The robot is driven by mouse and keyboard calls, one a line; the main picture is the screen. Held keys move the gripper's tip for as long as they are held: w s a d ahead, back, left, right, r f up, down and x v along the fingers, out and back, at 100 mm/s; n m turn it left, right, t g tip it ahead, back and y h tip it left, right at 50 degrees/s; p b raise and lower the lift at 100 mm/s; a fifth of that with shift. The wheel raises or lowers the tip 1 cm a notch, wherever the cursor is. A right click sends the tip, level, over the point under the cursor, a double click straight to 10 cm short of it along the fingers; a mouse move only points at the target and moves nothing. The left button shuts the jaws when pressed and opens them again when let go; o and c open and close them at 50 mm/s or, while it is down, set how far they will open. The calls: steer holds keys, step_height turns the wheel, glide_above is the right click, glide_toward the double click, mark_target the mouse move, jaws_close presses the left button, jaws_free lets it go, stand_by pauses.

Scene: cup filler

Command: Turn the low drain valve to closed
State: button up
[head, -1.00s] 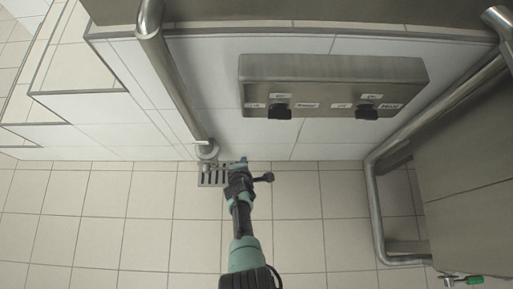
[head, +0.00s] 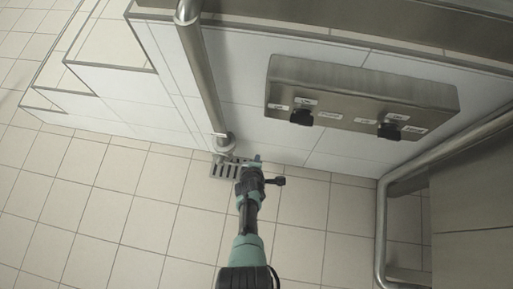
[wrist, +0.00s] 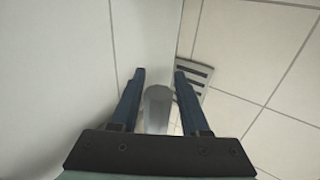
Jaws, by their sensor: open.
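A steel pipe (head: 205,85) runs down the tiled wall and ends in a round fitting (head: 223,143) near the floor. I cannot make out a valve lever clearly in either current view. My gripper (head: 254,161) is low over the floor drain, just right of and below that fitting. In the wrist view my gripper (wrist: 160,74) is open, its two blue fingers apart. A grey cylinder (wrist: 157,103) shows between the fingers, with a gap on both sides; I cannot tell how deep it lies. No contact shows.
A slotted floor drain (head: 229,166) lies below the pipe; its slots also show in the wrist view (wrist: 196,70). A steel panel with two black knobs (head: 370,88) is on the wall. Tiled steps (head: 100,75) are left. A bent rail (head: 382,215) and steel cabinet (head: 475,200) stand right.

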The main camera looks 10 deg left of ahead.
steer(key=p+v, duration=1)
steer(key=v, duration=0.2)
steer(key=shift+s+r+p, duration=0.2)
steer(key=shift+r+p, duration=0.1)
steer(key=shift+p, duration=0.05)
stand_by(1.0)
